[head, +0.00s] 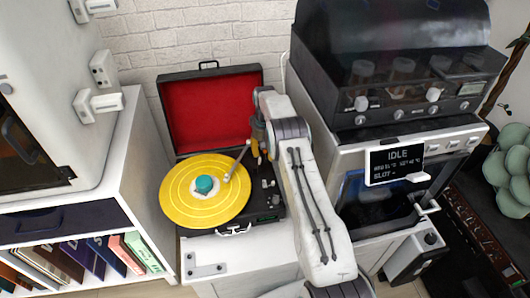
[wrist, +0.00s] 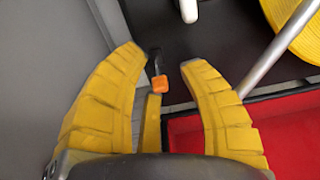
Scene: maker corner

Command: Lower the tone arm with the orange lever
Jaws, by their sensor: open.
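The record player (head: 266,200) is an open black case with a red-lined lid (head: 208,110). A yellow record (head: 180,205) with a teal centre lies on it. The silver tone arm (head: 238,160) reaches over the record; I cannot tell if its tip touches. In the wrist view the tone arm (wrist: 275,52) passes right of my fingers. The small orange lever (wrist: 160,84) sits between the yellow fingers of my gripper (wrist: 160,60), apart from both side fingers. My gripper (head: 261,150) is open and empty at the case's right rear. The lever is hidden in the head view.
The raised lid stands behind the deck. A machine with a dark hood and a screen reading IDLE (head: 395,165) stands close on the right. A white shelf with books (head: 90,255) is on the left. A white brick wall (head: 200,35) is behind.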

